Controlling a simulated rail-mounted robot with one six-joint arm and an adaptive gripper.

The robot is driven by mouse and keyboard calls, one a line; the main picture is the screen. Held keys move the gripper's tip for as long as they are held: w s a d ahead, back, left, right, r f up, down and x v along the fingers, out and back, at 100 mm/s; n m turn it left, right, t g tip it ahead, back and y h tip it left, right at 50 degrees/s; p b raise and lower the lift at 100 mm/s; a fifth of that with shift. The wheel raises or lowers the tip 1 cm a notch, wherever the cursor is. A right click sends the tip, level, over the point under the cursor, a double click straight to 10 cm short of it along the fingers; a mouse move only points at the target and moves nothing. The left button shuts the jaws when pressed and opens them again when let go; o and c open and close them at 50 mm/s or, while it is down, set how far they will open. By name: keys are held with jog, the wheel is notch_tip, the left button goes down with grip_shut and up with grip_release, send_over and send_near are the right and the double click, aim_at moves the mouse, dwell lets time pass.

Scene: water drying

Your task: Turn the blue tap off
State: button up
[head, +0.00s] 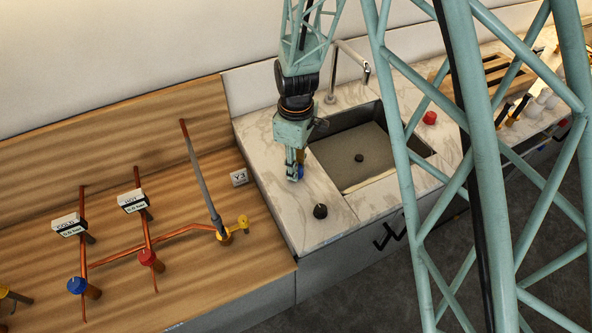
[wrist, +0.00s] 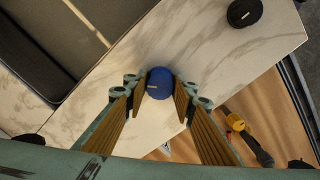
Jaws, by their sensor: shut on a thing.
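A round blue tap knob (wrist: 159,82) sits on the marble counter beside the sink. My gripper (head: 294,172) points down over it at the sink's left side and is shut on it. In the wrist view the knob lies between the two fingertips (wrist: 160,98), with a small pale mark on its top. In the head view the fingers mostly hide it. A second blue knob (head: 77,285) sits on the copper pipe under the COLD sign (head: 69,224), well away from my gripper.
The sink (head: 372,160) with its faucet (head: 350,62) lies right of my gripper. A black knob (head: 320,211) stands in front and a red knob (head: 430,117) beyond the sink. Copper pipes with a red valve (head: 147,257) and a yellow valve (head: 242,222) run on the left.

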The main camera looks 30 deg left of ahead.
jog(key=n+b, duration=0.2)
jog(key=n, duration=0.3)
jog(key=shift+n+b, duration=0.9)
jog(key=shift+n, duration=1.4)
jog(key=o, duration=0.8)
jog(key=shift+o, duration=0.2)
jog(key=shift+r, duration=0.2)
notch_tip(320, 180, up, 12)
jog(key=shift+f, duration=0.2)
